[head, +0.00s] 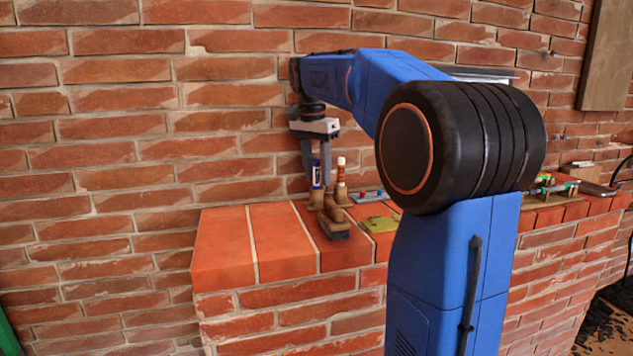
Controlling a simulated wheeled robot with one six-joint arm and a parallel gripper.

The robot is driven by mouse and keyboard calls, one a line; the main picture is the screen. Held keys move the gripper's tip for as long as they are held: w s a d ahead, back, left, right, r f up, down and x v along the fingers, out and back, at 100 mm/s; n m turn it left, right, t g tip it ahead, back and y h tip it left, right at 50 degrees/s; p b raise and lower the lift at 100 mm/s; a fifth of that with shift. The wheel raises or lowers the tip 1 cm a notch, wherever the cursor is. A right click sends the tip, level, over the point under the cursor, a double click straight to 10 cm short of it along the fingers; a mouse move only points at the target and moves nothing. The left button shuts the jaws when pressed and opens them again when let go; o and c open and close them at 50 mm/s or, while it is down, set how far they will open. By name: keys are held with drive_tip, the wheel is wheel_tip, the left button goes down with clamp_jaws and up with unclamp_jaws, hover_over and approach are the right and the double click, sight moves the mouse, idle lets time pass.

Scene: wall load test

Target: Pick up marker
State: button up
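My gripper (316,172) points down over the brick ledge, with its grey fingers apart. A small upright blue and white cylinder (316,174), which looks like a marker, shows between or just in front of the fingers. I cannot tell whether they touch it. Which of the two cylinders is the task's marker is not clear.
The brick ledge (222,250) is bare at its left end. A yellow-green flat piece (380,224) and a blue-grey item (368,196) lie to the right. More small items (545,188) lie farther right, beyond my arm. The brick wall rises close behind.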

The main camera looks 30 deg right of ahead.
drive_tip(key=shift+f, duration=0.55)
clamp_jaws()
